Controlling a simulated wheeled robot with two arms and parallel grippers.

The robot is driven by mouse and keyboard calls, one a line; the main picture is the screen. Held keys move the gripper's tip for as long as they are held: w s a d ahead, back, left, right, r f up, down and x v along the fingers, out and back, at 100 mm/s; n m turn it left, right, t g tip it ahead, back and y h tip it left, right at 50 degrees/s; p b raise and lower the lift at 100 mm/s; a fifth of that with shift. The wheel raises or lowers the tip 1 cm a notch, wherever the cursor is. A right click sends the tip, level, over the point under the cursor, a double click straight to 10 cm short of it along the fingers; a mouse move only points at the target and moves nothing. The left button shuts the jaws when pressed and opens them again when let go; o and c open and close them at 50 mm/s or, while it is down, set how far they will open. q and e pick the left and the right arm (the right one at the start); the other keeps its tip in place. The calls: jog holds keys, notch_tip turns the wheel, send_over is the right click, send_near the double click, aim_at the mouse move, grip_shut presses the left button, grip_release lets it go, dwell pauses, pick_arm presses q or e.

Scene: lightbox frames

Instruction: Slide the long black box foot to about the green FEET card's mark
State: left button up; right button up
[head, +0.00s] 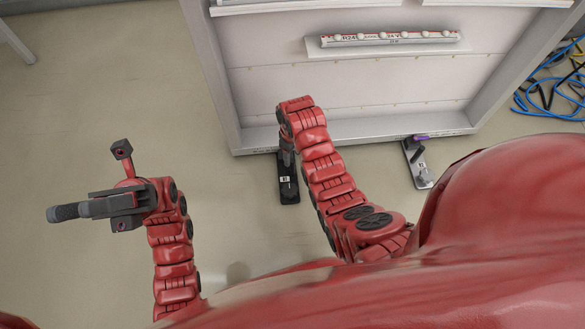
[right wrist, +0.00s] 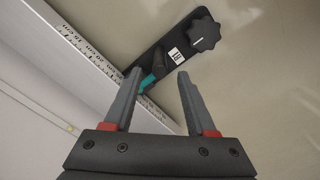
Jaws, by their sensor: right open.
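The long black box foot (head: 288,180) sticks out from the lower edge of the lightbox frame, with a small white label. In the right wrist view, the foot (right wrist: 160,48) shows a black knob (right wrist: 203,32) and a teal part (right wrist: 153,77). My right gripper (right wrist: 158,75) is open, its fingertips either side of the teal part; I cannot tell if they touch it. In the head view, the right arm's end largely covers the foot's frame end. My left gripper (head: 65,211) is far left over bare floor; its jaw gap is not clear. I see no green FEET card.
The lightbox frame (head: 222,75) stands ahead, with a printed scale (right wrist: 85,45) along its edge. A second foot (head: 418,165) with a purple part is at its right. A white bar (head: 390,39) sits inside. Blue and yellow cables (head: 550,92) lie far right.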

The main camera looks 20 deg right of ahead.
notch_tip(320, 180, down, 4)
jog(key=shift+f+b, duration=0.25)
jog(key=shift+b, duration=0.8)
notch_tip(320, 180, down, 4)
jog(key=shift+r+b, duration=0.15)
jog(key=shift+b, duration=0.9)
pick_arm(q)
jog(key=s+a+f+m+t+y, duration=0.3)
jog(key=s+a+m+t+y, duration=0.6)
jog(key=t, duration=0.8)
jog(key=s+a+y, duration=0.1)
jog(key=s+a, duration=0.2)
jog(key=s, duration=0.1)
jog(key=shift+s+a+t, duration=0.2)
jog(key=shift+a+t, duration=0.1)
jog(key=shift+a, duration=0.05)
jog(key=shift+f, duration=0.1)
pick_arm(e)
grip_shut()
